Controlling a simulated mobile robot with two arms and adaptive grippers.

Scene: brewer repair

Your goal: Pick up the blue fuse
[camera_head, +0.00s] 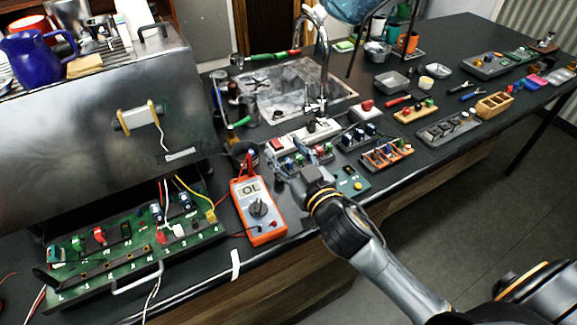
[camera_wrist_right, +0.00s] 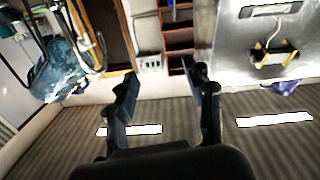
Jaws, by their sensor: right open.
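My right gripper (camera_head: 288,162) is over the bench, just right of the orange multimeter (camera_head: 259,211). In the right wrist view its two fingers (camera_wrist_right: 165,88) are spread, with nothing between them. It partly covers a dark tray of small coloured parts (camera_head: 293,164) in the head view. I cannot clearly pick out the blue fuse. Small blue parts show near that tray, on a dark block (camera_head: 359,137) and in an orange-divided tray (camera_head: 386,154), but they are too small to identify. My left gripper is not in view.
The open steel brewer (camera_head: 100,95) stands at left, above a green circuit board (camera_head: 140,248). A sink (camera_head: 290,92) with a tall faucet (camera_head: 324,60) is behind. More part trays, a wooden box (camera_head: 494,104) and tools fill the right of the bench.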

